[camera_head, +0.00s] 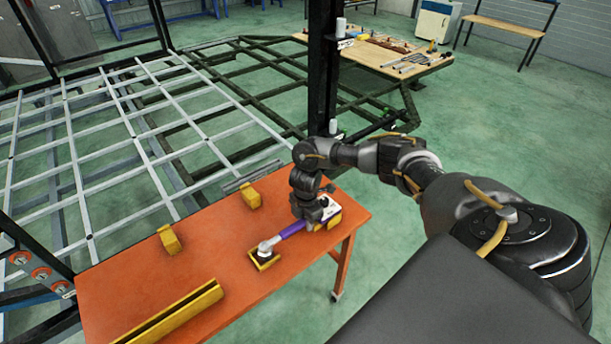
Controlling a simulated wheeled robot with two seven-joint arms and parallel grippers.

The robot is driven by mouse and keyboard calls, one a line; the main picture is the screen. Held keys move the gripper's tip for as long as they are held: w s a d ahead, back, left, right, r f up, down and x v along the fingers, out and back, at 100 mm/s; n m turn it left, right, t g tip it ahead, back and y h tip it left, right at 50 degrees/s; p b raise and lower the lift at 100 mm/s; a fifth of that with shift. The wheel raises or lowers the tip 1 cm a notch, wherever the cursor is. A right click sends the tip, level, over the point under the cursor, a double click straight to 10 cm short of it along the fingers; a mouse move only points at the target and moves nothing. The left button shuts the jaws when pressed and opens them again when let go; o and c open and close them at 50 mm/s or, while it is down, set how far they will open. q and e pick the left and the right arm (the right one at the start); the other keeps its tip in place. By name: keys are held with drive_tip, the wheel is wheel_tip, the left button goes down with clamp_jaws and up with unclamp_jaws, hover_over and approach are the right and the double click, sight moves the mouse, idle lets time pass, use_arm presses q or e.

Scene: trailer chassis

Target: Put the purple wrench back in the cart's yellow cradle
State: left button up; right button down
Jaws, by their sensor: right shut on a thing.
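The purple wrench (292,229) lies over the right part of the orange cart top (215,250). My right gripper (318,213) reaches down from above and is shut on the wrench at its far end. The wrench's silver head (268,246) is over or in a yellow cradle piece (265,262). Another yellow piece (332,221) shows beside my right gripper, partly hidden by it. I cannot tell whether the wrench touches the cradle. My left gripper is not in view.
Two yellow blocks (168,240) (250,197) stand on the cart's left and far parts. A long yellow channel (175,314) lies at the near edge. A dark post (322,80) and the trailer frame (110,130) are behind. The cart's middle is clear.

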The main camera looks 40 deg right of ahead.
idle(0.3)
drive_tip(key=c, duration=0.6)
unclamp_jaws()
drive_tip(key=shift+c, duration=0.2)
drive_tip(key=shift+r, duration=0.1)
wheel_tip(320, 180, up, 8)
drive_tip(key=p, duration=0.8)
idle(0.3)
